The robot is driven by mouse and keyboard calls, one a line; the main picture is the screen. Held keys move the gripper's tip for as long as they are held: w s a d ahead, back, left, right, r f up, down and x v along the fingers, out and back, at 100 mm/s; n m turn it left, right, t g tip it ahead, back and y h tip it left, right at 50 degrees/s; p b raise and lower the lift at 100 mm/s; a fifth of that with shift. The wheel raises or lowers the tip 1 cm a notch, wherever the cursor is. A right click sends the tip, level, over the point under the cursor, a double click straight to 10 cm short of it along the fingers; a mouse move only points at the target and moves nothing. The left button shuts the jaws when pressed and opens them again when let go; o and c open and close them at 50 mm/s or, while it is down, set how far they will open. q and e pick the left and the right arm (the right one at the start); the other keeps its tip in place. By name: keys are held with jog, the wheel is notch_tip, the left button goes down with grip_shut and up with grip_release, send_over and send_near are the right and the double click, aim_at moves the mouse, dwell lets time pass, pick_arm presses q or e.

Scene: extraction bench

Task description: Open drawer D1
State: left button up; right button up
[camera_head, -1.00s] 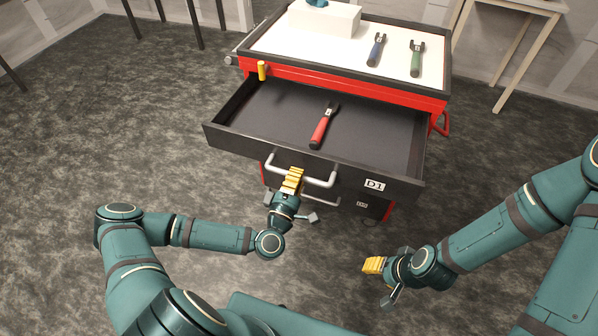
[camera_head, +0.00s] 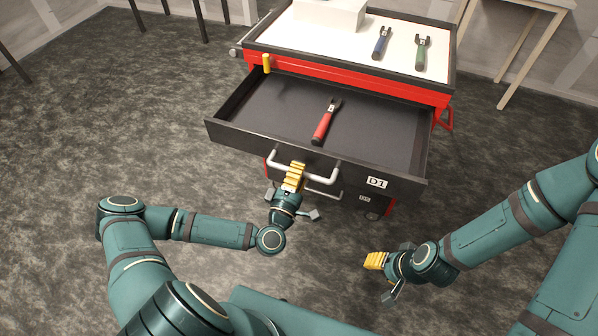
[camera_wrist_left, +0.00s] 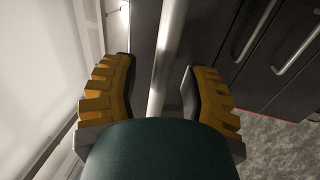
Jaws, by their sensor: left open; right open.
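Drawer D1 (camera_head: 395,188) is pulled out of the red and black cabinet and its inside shows. A red-handled tool (camera_head: 323,127) lies in it. The drawer's light bar handle (camera_head: 322,179) runs across its front. My left gripper (camera_head: 294,175) is at this handle. In the left wrist view, its yellow fingers (camera_wrist_left: 160,95) are apart, with the handle bar (camera_wrist_left: 168,50) running between them and gaps beside it. My right gripper (camera_head: 374,261) is open and empty above the floor, right of the left one and apart from the drawer.
The cabinet's white top (camera_head: 350,45) holds a blue tool (camera_head: 382,43), a green tool (camera_head: 422,53) and a white box (camera_head: 328,15). A yellow piece (camera_head: 266,63) stands at its front left edge. Another drawer (camera_head: 352,199) below is shut.

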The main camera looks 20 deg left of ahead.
pick_arm(q)
jog(key=s+f, duration=0.1)
jog(key=s, duration=0.6)
jog(key=shift+s+a+f, duration=0.15)
jog(key=shift+s+f, duration=0.05)
jog(key=shift+f, duration=0.05)
jog(key=s+d+f+m+g+h, duration=0.4)
jog(key=d+f+m+g+h, duration=0.45)
jog(key=d+m+g, duration=0.3)
jog(key=shift+s+a+r+m+g+y, duration=0.15)
jog(key=shift+s+a+m+g+y, duration=0.4)
jog(key=shift+a+m+g+y, duration=0.5)
jog(key=shift+s+a+r+m+g+y, duration=0.1)
jog(key=shift+s+a+m+g+y, duration=0.45)
jog(key=shift+g, duration=0.75)
jog(key=shift+s+a+r+m+g+y, duration=0.15)
jog(key=shift+s+a+m+g+y, duration=0.45)
jog(key=shift+g+y, duration=0.6)
